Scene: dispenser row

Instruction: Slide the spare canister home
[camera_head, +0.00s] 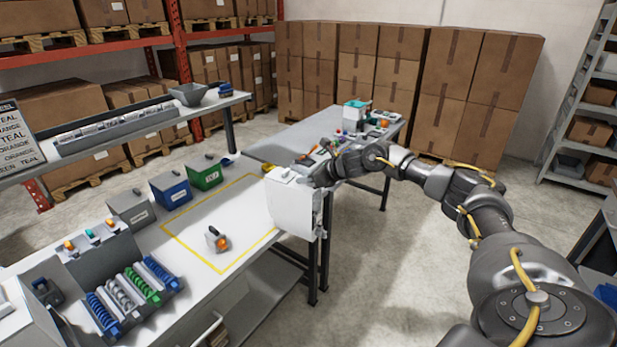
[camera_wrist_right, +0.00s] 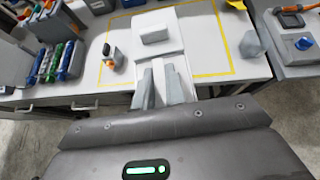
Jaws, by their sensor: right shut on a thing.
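My right gripper (camera_head: 308,172) is at the unit's top right. In the wrist view its fingers (camera_wrist_right: 164,86) are shut on a narrow white part of that unit (camera_wrist_right: 188,30); the exact grip is hard to see. My left gripper is out of view.
Grey, blue and green bins (camera_head: 170,190) line the bench's back edge. A dispenser rack (camera_head: 95,255) with orange and teal knobs and several coloured coils stands at the left. A second table (camera_head: 290,140) with items lies beyond. The bench inside the yellow outline is mostly clear.

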